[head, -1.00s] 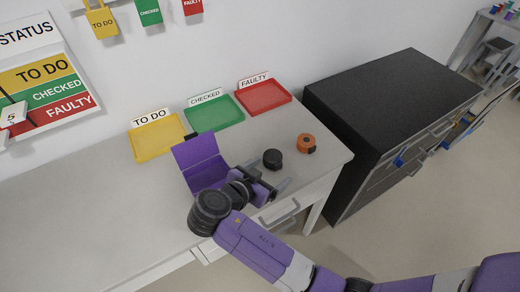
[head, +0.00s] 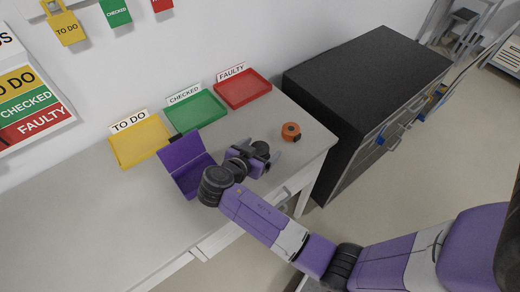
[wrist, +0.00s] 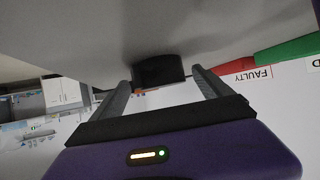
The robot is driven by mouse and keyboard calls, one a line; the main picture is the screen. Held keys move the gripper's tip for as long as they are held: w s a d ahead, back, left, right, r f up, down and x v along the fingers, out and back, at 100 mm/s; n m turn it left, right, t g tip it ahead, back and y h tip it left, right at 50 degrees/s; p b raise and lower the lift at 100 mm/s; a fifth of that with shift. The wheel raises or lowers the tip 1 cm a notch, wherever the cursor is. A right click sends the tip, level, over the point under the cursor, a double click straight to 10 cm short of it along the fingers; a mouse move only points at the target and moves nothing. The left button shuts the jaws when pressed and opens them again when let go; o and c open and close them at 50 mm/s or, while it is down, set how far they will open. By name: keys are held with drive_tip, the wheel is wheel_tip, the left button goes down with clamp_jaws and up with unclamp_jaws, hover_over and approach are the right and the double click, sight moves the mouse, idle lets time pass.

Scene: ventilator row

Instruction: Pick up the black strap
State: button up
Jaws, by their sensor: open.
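The black strap, a short dark roll (head: 263,147), stands on the grey table, partly hidden by my gripper in the head view. In the wrist view the black strap (wrist: 158,69) shows straight ahead, by the gap between the fingertips. My gripper (wrist: 160,80) is open, with one finger toward each side of the strap. In the head view my gripper (head: 264,156) is low over the table beside the strap. I cannot tell whether the fingers touch it.
An orange roll (head: 291,130) stands to the right of the strap. A purple open box (head: 187,165) is just left of my gripper. Yellow (head: 138,147), green (head: 196,112) and red (head: 243,89) trays line the wall. A black cabinet (head: 365,80) stands right of the table.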

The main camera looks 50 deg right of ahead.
drive_tip(key=c, duration=1.5)
